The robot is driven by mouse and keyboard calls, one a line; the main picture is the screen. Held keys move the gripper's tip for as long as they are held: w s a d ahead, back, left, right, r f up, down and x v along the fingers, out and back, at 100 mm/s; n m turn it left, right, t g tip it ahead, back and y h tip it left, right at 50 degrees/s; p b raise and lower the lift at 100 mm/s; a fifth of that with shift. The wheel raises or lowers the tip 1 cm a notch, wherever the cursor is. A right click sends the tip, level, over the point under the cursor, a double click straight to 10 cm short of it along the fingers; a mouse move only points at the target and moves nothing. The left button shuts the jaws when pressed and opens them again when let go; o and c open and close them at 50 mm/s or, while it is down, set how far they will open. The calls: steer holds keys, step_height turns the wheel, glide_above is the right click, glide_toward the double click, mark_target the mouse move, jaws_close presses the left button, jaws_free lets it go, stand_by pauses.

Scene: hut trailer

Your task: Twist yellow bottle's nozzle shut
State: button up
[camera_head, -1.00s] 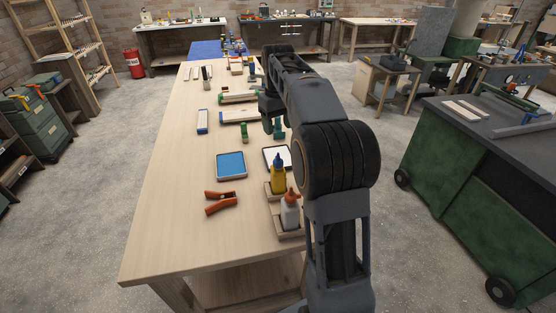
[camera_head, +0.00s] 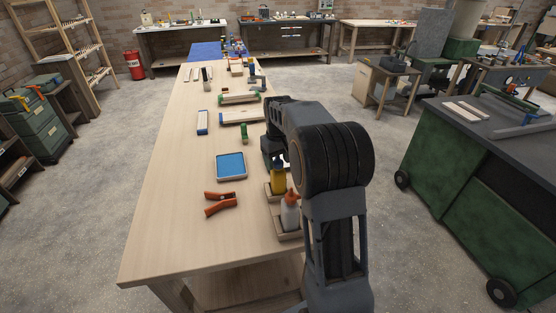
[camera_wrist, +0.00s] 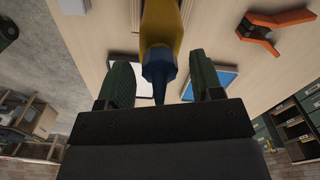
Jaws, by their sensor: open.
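The yellow bottle (camera_head: 278,180) stands upright in a small wooden holder (camera_head: 268,192) near the right edge of the workbench. In the wrist view the yellow bottle (camera_wrist: 161,25) has a dark blue nozzle (camera_wrist: 158,68) that tapers to a point. My gripper (camera_wrist: 161,85) is open, with one green finger on each side of the nozzle and gaps on both sides. In the head view my gripper (camera_head: 273,155) is at the bottle's top and hides the nozzle.
A white bottle with an orange top (camera_head: 290,212) stands just in front of the yellow one. Left of them are a blue-topped tray (camera_head: 231,166) and an orange clamp-like tool (camera_head: 220,203). The left part of the workbench (camera_head: 165,215) is clear.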

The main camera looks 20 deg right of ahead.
steer(key=c, duration=0.9)
steer(key=shift+c, duration=0.2)
steer(key=shift+m, duration=0.3)
steer(key=m+p, duration=0.1)
steer(key=m, duration=0.7)
steer(key=shift+p, duration=0.35)
steer(key=m, duration=0.5)
steer(key=shift+m+p, duration=0.35)
steer(key=shift+m, duration=1.65)
